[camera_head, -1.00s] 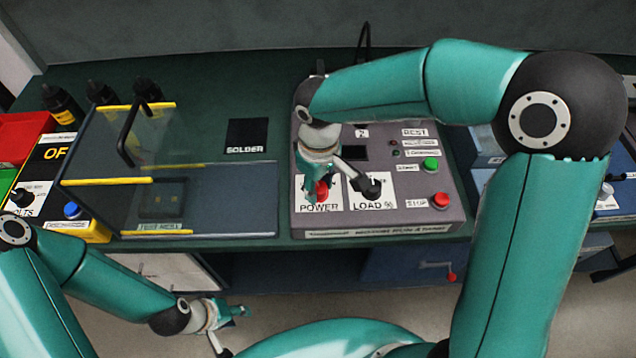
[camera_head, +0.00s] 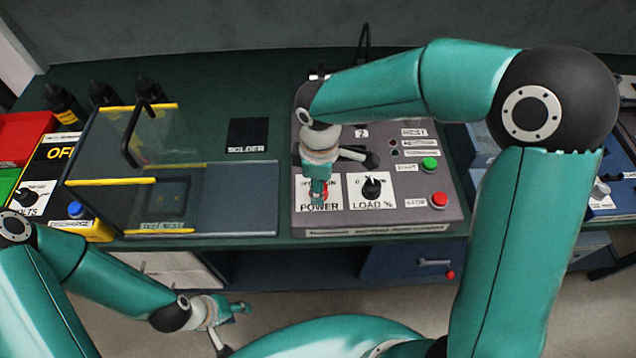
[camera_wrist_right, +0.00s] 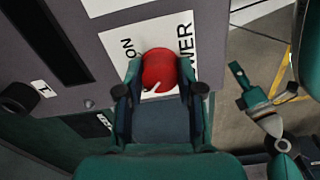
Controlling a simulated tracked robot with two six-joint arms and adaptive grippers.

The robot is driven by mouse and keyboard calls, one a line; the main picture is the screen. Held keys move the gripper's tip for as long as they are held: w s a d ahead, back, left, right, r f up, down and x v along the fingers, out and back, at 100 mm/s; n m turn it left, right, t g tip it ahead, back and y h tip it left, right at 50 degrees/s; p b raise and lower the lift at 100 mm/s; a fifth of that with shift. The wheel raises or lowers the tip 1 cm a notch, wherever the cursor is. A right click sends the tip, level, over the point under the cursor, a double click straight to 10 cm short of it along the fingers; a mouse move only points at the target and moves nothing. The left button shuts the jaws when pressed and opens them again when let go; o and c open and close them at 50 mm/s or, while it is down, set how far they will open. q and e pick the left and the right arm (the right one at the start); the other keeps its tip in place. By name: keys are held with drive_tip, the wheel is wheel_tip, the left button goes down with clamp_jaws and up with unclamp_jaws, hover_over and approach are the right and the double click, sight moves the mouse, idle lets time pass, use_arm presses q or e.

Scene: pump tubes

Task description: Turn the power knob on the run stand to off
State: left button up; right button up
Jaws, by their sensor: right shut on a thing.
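The run stand (camera_head: 400,215) is a grey box with a white POWER label (camera_head: 306,206) at its front left. The red power knob (camera_head: 327,190) sits on that label, mostly hidden behind my right gripper in the head view. In the right wrist view the red knob (camera_wrist_right: 159,70) sits between the fingers of my right gripper (camera_wrist_right: 160,90), which is shut on it. The knob's white pointer mark shows near its lower edge, but I cannot tell its setting. My left gripper (camera_head: 238,309) hangs low in front of the bench, and its jaw state is unclear.
The black LOAD knob (camera_head: 371,188) is just right of the power knob. Green (camera_head: 429,164) and red (camera_head: 439,200) buttons are further right. A clear-lidded case (camera_head: 240,200) and a black SOLDER pad (camera_head: 248,135) lie to the left.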

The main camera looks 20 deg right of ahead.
drive_tip(key=shift+w, duration=0.1)
drive_tip(key=o, duration=1.2)
drive_tip(key=shift+c, duration=0.2)
drive_tip(key=shift+r, duration=0.1)
wheel_tip(320, 180, up, 12)
